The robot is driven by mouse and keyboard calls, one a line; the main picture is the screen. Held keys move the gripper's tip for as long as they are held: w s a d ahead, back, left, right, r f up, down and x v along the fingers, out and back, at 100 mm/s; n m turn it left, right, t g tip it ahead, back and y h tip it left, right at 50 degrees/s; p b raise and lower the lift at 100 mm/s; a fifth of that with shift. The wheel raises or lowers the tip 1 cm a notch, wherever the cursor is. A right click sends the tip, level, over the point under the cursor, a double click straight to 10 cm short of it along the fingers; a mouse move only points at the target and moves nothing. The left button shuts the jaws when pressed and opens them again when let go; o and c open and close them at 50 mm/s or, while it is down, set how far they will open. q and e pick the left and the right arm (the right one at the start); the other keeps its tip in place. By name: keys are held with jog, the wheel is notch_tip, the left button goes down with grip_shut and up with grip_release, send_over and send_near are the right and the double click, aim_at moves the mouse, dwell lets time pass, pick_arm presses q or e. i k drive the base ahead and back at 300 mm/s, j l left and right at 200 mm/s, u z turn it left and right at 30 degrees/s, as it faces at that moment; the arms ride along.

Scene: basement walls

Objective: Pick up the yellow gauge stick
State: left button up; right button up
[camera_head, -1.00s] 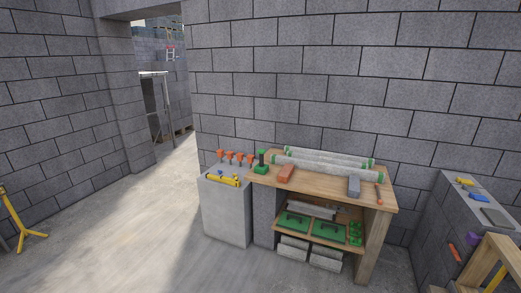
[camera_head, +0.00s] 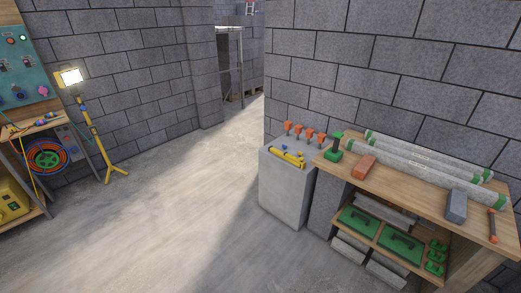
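A short yellow tool (camera_head: 287,158) lies on top of the grey concrete block left of the wooden workbench. It is too small to tell whether it is the gauge stick. Small blue pieces lie beside it, and several orange-topped items (camera_head: 305,133) stand in a row behind it. Neither of my grippers is in view.
The wooden workbench (camera_head: 405,190) carries long grey rolls, a red brick (camera_head: 363,166) and a grey block (camera_head: 456,204). A yellow lamp stand (camera_head: 95,130) and a shelf with an orange reel (camera_head: 48,158) stand at left. The floor between is clear.

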aim_at(276, 151)
jog(key=i+j+u, duration=0.1)
jog(key=i+u, duration=0.7)
jog(key=i, duration=0.8)
jog(key=i+z, duration=0.4)
jog(key=i+j+z, duration=0.2)
jog(key=i+z, duration=0.2)
jog(key=i+j+z, duration=0.65)
jog(key=z, duration=0.2)
jog(key=i+j+z, duration=0.15)
jog(key=j, duration=0.25)
jog(key=i, duration=0.1)
